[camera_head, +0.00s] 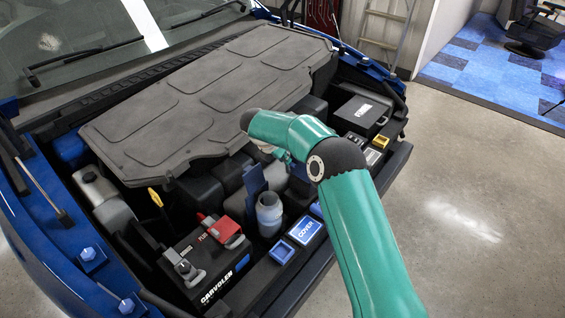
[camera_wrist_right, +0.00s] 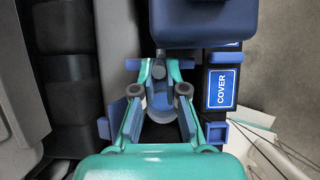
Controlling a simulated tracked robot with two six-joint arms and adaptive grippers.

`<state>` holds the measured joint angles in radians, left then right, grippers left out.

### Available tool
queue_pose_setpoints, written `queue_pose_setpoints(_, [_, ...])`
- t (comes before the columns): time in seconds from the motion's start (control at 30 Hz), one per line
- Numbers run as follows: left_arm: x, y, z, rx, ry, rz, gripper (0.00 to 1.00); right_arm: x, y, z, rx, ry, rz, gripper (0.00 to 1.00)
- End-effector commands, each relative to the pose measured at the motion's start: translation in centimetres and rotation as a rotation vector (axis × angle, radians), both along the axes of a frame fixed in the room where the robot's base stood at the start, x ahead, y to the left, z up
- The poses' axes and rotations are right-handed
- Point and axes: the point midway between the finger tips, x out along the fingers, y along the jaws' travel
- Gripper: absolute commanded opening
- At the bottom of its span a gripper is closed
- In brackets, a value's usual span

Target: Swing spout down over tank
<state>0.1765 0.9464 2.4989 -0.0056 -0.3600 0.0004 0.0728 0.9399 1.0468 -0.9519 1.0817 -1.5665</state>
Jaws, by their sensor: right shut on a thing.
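In the head view a pale, translucent bottle-like neck (camera_head: 268,215), which I take for the tank's neck, stands in the engine bay behind the front rail. A blue upright piece (camera_head: 254,180) rises just behind it; I cannot tell whether it is the spout or part of the gripper. In the right wrist view my right gripper (camera_wrist_right: 160,92) is shut on a small blue part (camera_wrist_right: 183,90), probably the spout, with a pale round shape between the fingers. My own arm hides much of this spot in the head view. My left gripper is not in view.
A battery (camera_head: 210,268) with a red terminal cap (camera_head: 226,228) is left of the neck. A blue COVER label (camera_head: 307,230) is on the right; it also shows in the wrist view (camera_wrist_right: 222,88). A large grey panel (camera_head: 215,95) lies behind. A dark blue block (camera_wrist_right: 203,22) is close above the fingers.

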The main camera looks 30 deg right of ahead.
Motion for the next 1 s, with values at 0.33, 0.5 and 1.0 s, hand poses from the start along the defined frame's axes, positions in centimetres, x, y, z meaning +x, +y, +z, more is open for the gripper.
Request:
queue_pose_setpoints(0.33, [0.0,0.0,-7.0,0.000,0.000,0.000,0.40,-1.1,1.6,-2.8,-0.245,-0.060,-0.003,0.00])
queue_pose_setpoints(0.5, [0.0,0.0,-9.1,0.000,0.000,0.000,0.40,-1.3,2.3,-3.0,-0.352,-0.099,-0.005,0.00])
queue_pose_setpoints(1.0, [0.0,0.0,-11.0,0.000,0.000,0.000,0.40,-1.6,3.1,-2.9,-0.474,-0.141,-0.008,0.00])
